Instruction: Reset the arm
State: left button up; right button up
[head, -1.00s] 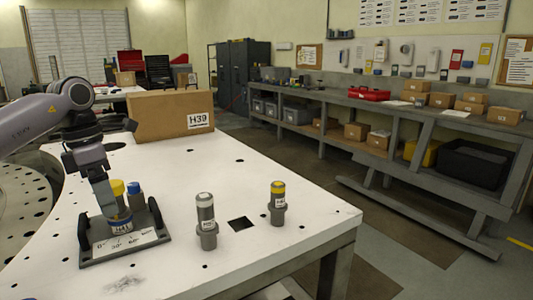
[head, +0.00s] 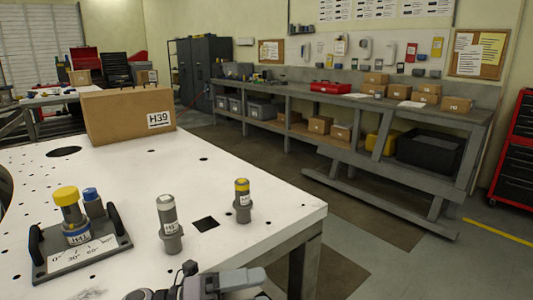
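The grey fixture plate (head: 85,258) with an angle scale and two black handles lies at the left of the white table. A turret labelled H41 with a yellow cap (head: 71,213) stands on it, upright, free of any gripper. A blue-capped cylinder (head: 93,203) stands just behind it. Part of my arm, apparently the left gripper (head: 225,282), shows at the bottom edge, apart from the plate and to its right. It is cut off and its fingers are unclear. My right gripper does not show.
A grey-capped cylinder (head: 169,224) and a yellow-capped cylinder (head: 242,201) stand upright on the white table (head: 150,178), beside a square hole (head: 206,224). A cardboard box labelled H39 (head: 128,115) sits at the back. The table's right edge drops to open floor.

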pick_arm(q)
jog(key=s+a+f+n+t+y, duration=0.1)
jog(key=a+f+n+t+y, duration=0.45)
jog(key=n, duration=0.65)
jog(key=s+a+f+n+t+y, duration=0.25)
jog(key=f+n+t+y, duration=0.45)
jog(key=n, duration=0.5)
jog(key=s+a+f+n+g+y, duration=0.4)
jog(key=s+a+f+n, duration=0.5)
jog(key=s+f, duration=0.4)
jog(key=shift+s+a+f+n+g, duration=0.3)
jog(key=shift+f+n+g, duration=0.05)
jog(key=shift+n+g, duration=0.15)
